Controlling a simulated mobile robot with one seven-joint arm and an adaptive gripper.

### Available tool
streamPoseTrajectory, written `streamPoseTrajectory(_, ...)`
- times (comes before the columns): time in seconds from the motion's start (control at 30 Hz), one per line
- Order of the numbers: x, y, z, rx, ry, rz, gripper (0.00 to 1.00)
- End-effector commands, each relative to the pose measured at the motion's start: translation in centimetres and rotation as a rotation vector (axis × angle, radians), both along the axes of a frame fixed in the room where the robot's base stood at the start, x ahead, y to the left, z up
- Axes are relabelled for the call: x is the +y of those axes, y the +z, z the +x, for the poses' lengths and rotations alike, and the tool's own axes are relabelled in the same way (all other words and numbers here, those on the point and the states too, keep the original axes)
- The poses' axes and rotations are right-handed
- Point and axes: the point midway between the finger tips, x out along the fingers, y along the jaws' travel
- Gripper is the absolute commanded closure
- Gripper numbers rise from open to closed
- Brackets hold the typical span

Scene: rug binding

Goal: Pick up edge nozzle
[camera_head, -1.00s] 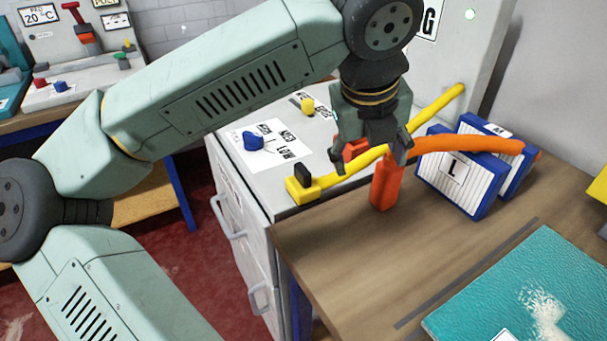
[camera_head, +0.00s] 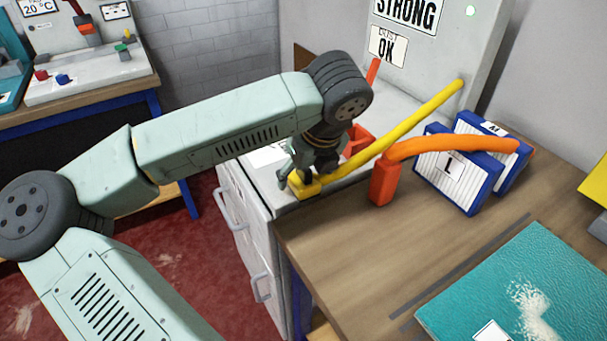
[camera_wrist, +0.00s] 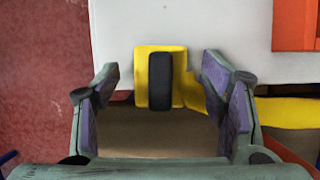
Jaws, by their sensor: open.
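A yellow nozzle (camera_head: 304,189) with a black block on it lies at the front edge of the grey machine top, at the end of a yellow hose (camera_head: 405,125). In the wrist view the yellow nozzle (camera_wrist: 174,55) with its black block lies ahead, between the line of my two fingertips. My gripper (camera_head: 305,176) is over the nozzle, pointing down; it is open and empty in the wrist view (camera_wrist: 161,82). An orange nozzle (camera_head: 383,180) on an orange hose (camera_head: 450,144) stands upright on the wooden bench to the right. I cannot tell from labels which one is the edge nozzle.
Blue-framed filter panels, one marked L (camera_head: 453,170), stand on the wooden bench (camera_head: 360,250). A teal mat (camera_head: 505,285) with white dust lies at the right front. The grey cabinet (camera_head: 245,215) drops to the red floor.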

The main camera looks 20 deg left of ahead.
Motion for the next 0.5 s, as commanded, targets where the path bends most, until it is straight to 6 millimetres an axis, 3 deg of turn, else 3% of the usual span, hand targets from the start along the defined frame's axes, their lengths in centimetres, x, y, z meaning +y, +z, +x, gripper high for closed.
streamPoseTrajectory(0.3,0.18,-0.83,0.2,0.0,-0.002,0.001,0.35)
streamPoseTrajectory(0.5,0.17,-0.81,0.2,0.0,-0.002,0.0,0.48)
